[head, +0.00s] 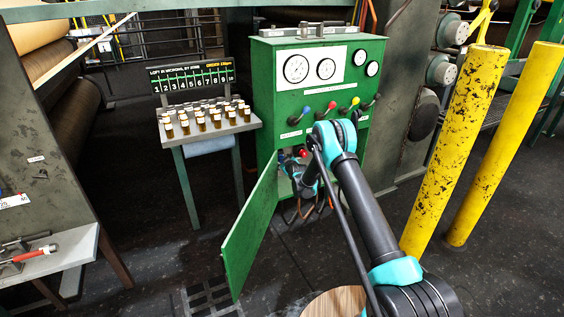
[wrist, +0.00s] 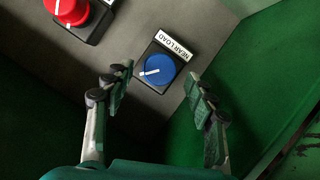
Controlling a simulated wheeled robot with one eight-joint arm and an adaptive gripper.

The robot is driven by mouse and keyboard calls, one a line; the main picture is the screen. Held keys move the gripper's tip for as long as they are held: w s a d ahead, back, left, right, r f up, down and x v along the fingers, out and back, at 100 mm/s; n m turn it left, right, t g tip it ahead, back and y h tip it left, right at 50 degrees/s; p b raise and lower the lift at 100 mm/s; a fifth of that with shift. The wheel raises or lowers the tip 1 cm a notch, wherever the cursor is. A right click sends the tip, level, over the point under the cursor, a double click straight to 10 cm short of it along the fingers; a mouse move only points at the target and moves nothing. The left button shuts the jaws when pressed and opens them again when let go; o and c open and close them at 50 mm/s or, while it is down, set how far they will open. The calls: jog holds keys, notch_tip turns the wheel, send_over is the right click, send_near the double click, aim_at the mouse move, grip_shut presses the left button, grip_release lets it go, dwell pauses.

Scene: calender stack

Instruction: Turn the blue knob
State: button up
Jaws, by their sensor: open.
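In the wrist view the blue knob (wrist: 157,69) is round, with a white pointer line, on a dark square plate labelled "NEAR LOAD" on a grey panel. My gripper (wrist: 161,84) is open, one finger on each side of the knob in the picture, with visible gaps and nothing held. Whether the fingertips are level with the knob in depth I cannot tell. In the head view my gripper (head: 300,190) is low at the open front of the green cabinet (head: 290,85), mostly hidden by my arm. The blue knob is not clearly visible there.
A red knob (wrist: 67,10) sits up and left of the blue one. Green cabinet walls are close on both sides. The cabinet door (head: 250,228) hangs open to the left. A table of small bottles (head: 207,120) stands left; yellow posts (head: 460,150) stand right.

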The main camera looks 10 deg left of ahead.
jog(key=v, duration=0.9)
jog(key=s+d+r+m+g+h, duration=0.3)
jog(key=s+d+r+m+g, duration=0.15)
jog(key=s+d+r, duration=1.4)
jog(key=s+d+f+m+g+h, duration=0.1)
jog(key=s+d, duration=0.3)
jog(key=s, duration=0.8)
jog(key=s+d+f+m+g, duration=0.1)
jog(key=s+d, duration=0.4)
jog(key=s, duration=0.7)
jog(key=s+d+f+m+g+h, duration=0.1)
jog(key=s+d+f+m+g, duration=0.1)
jog(key=s, duration=1)
jog(key=d+m, duration=0.1)
jog(key=d, duration=0.1)
jog(key=shift+d+h, duration=0.3)
jog(key=shift+d, duration=0.1)
jog(key=shift+m, duration=0.25)
